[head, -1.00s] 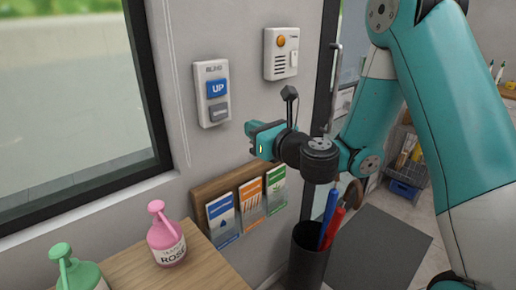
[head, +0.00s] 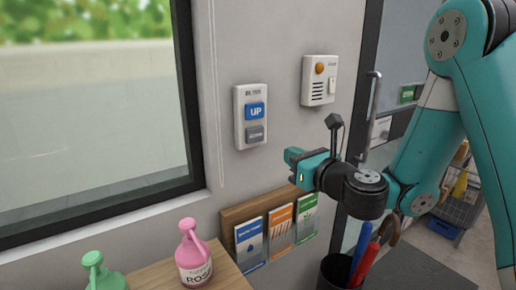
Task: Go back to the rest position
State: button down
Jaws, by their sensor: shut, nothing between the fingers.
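My gripper (head: 292,167) is shut and empty. It hangs in front of the wall, to the lower right of the blind switch (head: 251,117) and below the intercom box (head: 319,81), apart from both. The blind switch has a blue UP button above a grey button. My arm reaches in from the right side of the view, bent at the elbow.
A leaflet rack (head: 234,217) with several leaflets is on the wall below my gripper. A dark bin (head: 332,274) holds a blue and a red umbrella. A pink bottle (head: 193,257) and a green bottle (head: 103,277) stand on a wooden counter (head: 226,279). A window (head: 95,110) is at left, a glass door at right.

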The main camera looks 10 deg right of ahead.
jog(key=s+a+r+n+g+y, duration=0.1)
jog(key=s+a+n+g+y, duration=0.2)
jog(key=s+a+n+g, duration=0.5)
jog(key=s+a+r+n+g+y, duration=0.1)
jog(key=s+a+n+g+y, duration=0.3)
jog(key=n, duration=0.9)
jog(key=s+d+f+n+g+h, duration=0.2)
jog(key=s+d+n+h, duration=0.1)
jog(key=s+n, duration=0.4)
jog(key=s+d+f+n+g+h, duration=0.1)
jog(key=s+d+n+g+h, duration=0.2)
jog(key=s+n+h, duration=0.3)
jog(key=s+n, duration=0.2)
jog(key=n, duration=0.3)
jog(key=shift+s+f, duration=0.25)
jog(key=shift+f, duration=0.15)
